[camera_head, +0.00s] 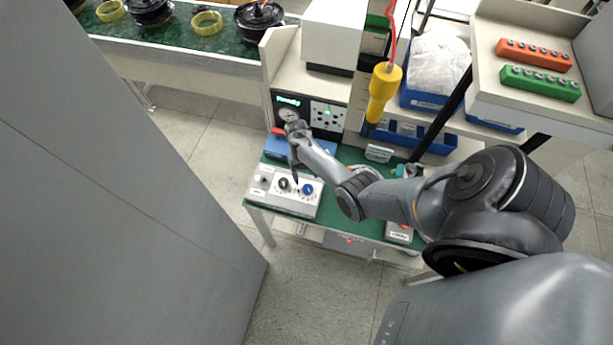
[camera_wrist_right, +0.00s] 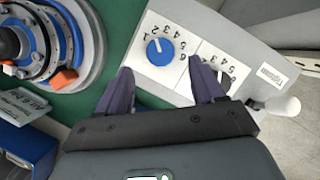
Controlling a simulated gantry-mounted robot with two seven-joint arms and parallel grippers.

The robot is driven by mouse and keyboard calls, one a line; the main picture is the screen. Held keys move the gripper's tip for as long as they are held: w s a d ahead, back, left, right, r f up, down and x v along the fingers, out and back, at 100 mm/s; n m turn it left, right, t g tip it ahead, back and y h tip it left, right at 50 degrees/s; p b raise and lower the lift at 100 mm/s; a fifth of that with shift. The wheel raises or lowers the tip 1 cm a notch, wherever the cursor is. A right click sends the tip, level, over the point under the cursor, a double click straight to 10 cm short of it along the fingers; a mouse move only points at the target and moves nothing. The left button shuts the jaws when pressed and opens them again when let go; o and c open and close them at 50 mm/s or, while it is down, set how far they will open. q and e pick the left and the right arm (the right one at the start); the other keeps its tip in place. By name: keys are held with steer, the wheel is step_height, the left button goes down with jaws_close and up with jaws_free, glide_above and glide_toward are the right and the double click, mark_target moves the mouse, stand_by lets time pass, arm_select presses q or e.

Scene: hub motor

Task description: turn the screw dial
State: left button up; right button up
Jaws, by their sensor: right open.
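The white control box (camera_head: 270,200) sits at the front left of the green table, with a blue dial (camera_head: 308,189) and a black dial (camera_head: 283,184) on top. In the right wrist view the blue dial (camera_wrist_right: 160,52) has a white pointer and a printed number scale. My right gripper (camera_head: 294,174) is over the back of the box. In the wrist view its two fingers (camera_wrist_right: 162,88) are open and empty, with the blue dial ahead of the gap between them. The second dial (camera_wrist_right: 223,77) is partly hidden by the right finger. My left gripper is not in view.
A yellow screwdriver (camera_head: 383,88) hangs above the table from a red cable. A gauge panel (camera_head: 327,116) stands behind the box.

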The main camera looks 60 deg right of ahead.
steer(key=shift+v, duration=2.55)
